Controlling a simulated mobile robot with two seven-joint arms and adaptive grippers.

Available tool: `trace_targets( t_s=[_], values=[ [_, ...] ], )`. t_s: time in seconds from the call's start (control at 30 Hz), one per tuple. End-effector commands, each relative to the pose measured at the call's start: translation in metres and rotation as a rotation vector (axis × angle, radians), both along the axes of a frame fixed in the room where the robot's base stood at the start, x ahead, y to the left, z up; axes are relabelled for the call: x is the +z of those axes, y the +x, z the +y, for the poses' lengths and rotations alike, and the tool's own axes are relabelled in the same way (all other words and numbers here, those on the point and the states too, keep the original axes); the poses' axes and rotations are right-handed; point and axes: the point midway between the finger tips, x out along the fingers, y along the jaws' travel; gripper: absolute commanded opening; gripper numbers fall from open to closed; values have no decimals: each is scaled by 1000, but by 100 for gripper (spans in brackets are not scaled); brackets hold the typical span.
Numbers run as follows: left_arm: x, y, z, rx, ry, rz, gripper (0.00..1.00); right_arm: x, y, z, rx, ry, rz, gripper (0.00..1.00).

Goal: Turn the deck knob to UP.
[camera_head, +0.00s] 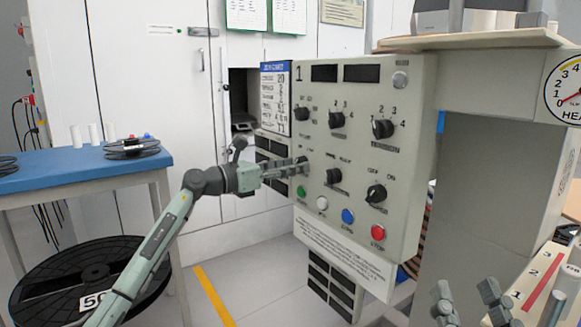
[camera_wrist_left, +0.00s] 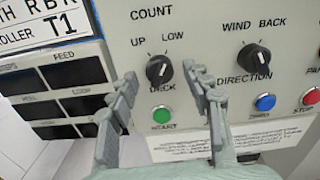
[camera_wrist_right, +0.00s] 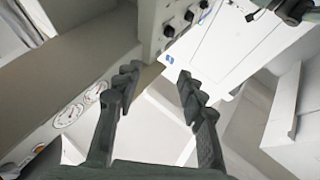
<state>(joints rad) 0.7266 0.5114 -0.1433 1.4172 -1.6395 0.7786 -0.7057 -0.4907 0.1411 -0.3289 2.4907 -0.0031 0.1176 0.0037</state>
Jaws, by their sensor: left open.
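The deck knob (camera_wrist_left: 159,70) is a black knob on the pale control panel, with UP at its upper left and LOW at its upper right. Its pale pointer mark is too small to read surely. My left gripper (camera_wrist_left: 160,78) is open, with one finger on each side of the knob in the left wrist view; I cannot tell whether either touches it. In the head view, the left gripper (camera_head: 287,170) reaches the panel's left side and partly hides the knob. My right gripper (camera_wrist_right: 157,76) is open and empty, away from the panel, low at the right in the head view (camera_head: 468,296).
The panel (camera_head: 412,160) also carries the direction knob (camera_wrist_left: 254,58), a green start button (camera_wrist_left: 162,115), a blue button (camera_head: 347,216) and a red stop button (camera_head: 377,233). A blue table (camera_head: 70,172) stands left, above a black reel (camera_head: 60,285).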

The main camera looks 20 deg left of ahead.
Motion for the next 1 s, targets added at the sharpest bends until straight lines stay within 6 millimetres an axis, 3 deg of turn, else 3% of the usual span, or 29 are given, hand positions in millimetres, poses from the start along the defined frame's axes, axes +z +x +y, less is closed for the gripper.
trace_targets(
  t_s=[0.1, 0.5, 0.77, 1.0],
  values=[
    [0, 0, 0, 0, 0, 0, 47, 0, 0, 0, 0, 0, 0, 40],
    [0, 0, 0, 0, -1, 1, 0, 0, 0, 0, 0, 0, 0, 40],
    [1, 0, 0, 0, -14, 12, 0, -1, 2, 1, 1, -8, 25, 40],
    [3, 0, 0, 1, -72, 57, 0, -28, 10, 7, 11, -75, 207, 40]
  ],
)
